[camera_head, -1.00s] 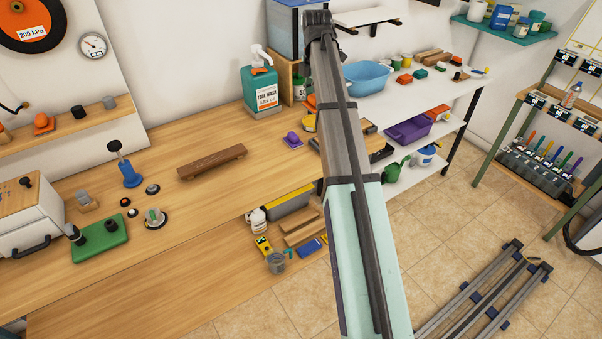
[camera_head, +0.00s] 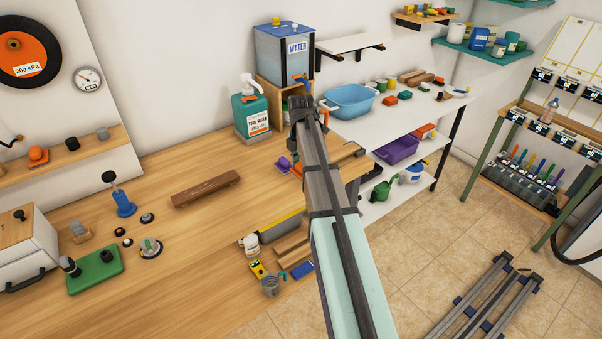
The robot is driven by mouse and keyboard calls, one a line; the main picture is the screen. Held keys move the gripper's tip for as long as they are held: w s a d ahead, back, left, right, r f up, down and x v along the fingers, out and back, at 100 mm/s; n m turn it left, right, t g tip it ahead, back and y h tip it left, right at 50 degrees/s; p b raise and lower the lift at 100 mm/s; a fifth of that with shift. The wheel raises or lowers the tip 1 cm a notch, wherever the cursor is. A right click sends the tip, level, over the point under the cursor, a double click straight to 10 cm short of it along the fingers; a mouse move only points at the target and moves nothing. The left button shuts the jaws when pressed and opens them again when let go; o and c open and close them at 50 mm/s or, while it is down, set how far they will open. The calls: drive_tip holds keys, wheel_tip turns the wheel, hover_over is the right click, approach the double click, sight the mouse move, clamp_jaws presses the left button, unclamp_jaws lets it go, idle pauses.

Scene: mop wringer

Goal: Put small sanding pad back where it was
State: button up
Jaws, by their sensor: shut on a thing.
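My arm reaches up and away over the right end of the wooden workbench (camera_head: 130,195). Its dark far end (camera_head: 305,108) is in front of the bench's back corner. I cannot make out the gripper's fingers or anything between them there, as the arm hides that spot. I cannot pick out the small sanding pad for sure. A purple piece (camera_head: 283,163) and an orange piece (camera_head: 297,170) lie on the bench just left of my arm. Part of the bench top right of them is covered by the arm.
A tool wash bottle (camera_head: 252,112) and a water tank (camera_head: 285,55) stand at the back. A brown bar (camera_head: 205,188) lies mid-bench. A green tray (camera_head: 95,270) is at the left. White shelves with a blue basin (camera_head: 348,100) are at the right. Bench around the bar is clear.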

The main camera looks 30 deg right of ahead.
sight(301, 175)
drive_tip(key=shift+f+p, duration=0.45)
drive_tip(key=shift+f, duration=1.85)
drive_tip(key=shift+f, duration=0.2)
drive_tip(key=o, duration=1.2)
drive_tip(key=shift+o, duration=0.2)
wheel_tip(301, 175, up, 12)
drive_tip(key=b, duration=0.2)
drive_tip(key=shift+r+b, duration=0.2)
drive_tip(key=shift+b, duration=0.1)
